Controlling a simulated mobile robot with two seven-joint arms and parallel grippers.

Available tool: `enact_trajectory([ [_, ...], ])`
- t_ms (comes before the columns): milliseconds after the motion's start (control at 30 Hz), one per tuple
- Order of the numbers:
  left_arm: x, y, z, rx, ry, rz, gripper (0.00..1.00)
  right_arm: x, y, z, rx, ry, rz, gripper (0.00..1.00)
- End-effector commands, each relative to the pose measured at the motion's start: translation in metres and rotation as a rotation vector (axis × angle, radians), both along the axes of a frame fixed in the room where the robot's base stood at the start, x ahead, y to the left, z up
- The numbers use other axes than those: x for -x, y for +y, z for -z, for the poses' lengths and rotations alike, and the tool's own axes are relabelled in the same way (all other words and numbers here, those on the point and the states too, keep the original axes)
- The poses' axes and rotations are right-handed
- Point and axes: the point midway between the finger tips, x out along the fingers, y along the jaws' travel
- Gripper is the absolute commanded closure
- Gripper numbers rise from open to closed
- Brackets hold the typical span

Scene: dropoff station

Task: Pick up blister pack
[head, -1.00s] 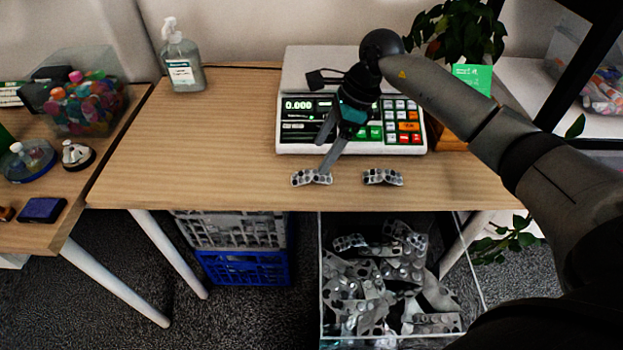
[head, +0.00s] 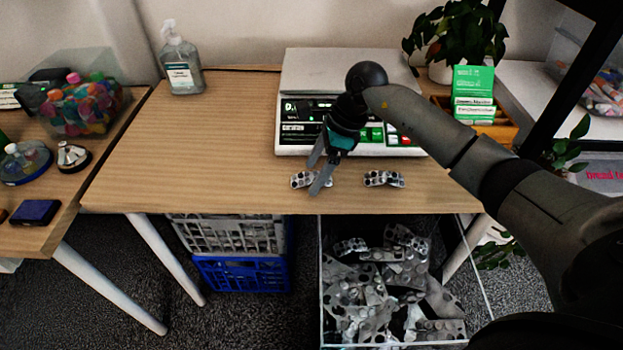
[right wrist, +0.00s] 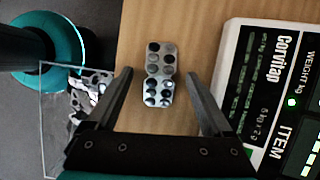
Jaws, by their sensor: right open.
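Two silver blister packs lie on the wooden table in front of the scale. The left blister pack (head: 301,180) is partly hidden behind a finger of my right gripper (head: 315,178). The right blister pack (head: 384,179) lies apart from the gripper. In the right wrist view, a bent blister pack (right wrist: 160,74) lies on the table between the open fingers of the right gripper (right wrist: 160,85), with space on both sides. The right gripper is open and empty. My left gripper is not in view.
The scale (head: 350,149) stands just behind the packs. A clear bin (head: 322,290) full of blister packs sits below the table's front edge. A sanitizer bottle (head: 181,62) stands at the back left. The table's left half (head: 200,150) is clear.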

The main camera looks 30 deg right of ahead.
Motion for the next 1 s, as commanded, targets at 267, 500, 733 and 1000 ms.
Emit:
enact_trajectory([
  [267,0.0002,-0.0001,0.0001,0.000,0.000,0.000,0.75,0.0001,0.0001,-0.0004,0.000,0.000,0.000,0.39],
  [500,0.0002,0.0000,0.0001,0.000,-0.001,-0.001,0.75,0.0001,0.0001,-0.0004,0.000,0.000,0.000,0.66],
  [733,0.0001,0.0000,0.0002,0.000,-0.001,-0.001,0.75,0.0001,0.0000,-0.0004,0.000,0.000,0.000,0.92],
  [1000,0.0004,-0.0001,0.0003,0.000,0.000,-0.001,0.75,0.0000,-0.0001,-0.0004,0.000,0.000,0.000,1.00],
])
